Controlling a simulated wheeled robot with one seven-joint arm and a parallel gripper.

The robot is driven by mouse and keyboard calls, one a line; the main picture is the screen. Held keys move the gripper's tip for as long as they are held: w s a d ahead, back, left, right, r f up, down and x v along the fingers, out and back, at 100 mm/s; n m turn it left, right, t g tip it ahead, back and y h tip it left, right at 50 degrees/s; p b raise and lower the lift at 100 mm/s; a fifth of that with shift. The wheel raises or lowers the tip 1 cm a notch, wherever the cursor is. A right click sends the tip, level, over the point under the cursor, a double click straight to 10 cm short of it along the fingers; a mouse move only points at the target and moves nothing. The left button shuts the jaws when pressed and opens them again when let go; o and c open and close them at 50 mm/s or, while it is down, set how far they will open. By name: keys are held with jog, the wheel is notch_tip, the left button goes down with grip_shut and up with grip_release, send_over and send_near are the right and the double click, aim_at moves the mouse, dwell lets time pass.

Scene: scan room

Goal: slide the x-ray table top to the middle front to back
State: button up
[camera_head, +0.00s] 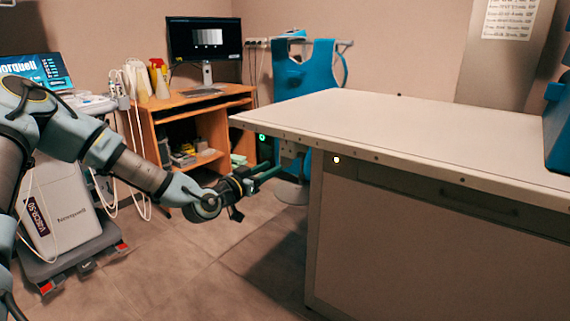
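The x-ray table top (400,128) is a pale, flat slab with a metal edge rail, lying on a grey-white base cabinet (430,235). Its left end overhangs the cabinet.
A blue object (558,125) stands on the table top at the right. Behind are a wooden desk (190,108) with a monitor (204,38) and a blue apron on a stand (305,72). A wheeled ultrasound-like cart (60,215) stands left.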

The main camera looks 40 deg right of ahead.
aim_at(285, 160)
jog(key=x, duration=0.7)
jog(key=shift+w+d, duration=0.1)
jog(key=shift+d, duration=0.25)
grip_shut()
dwell(1.1)
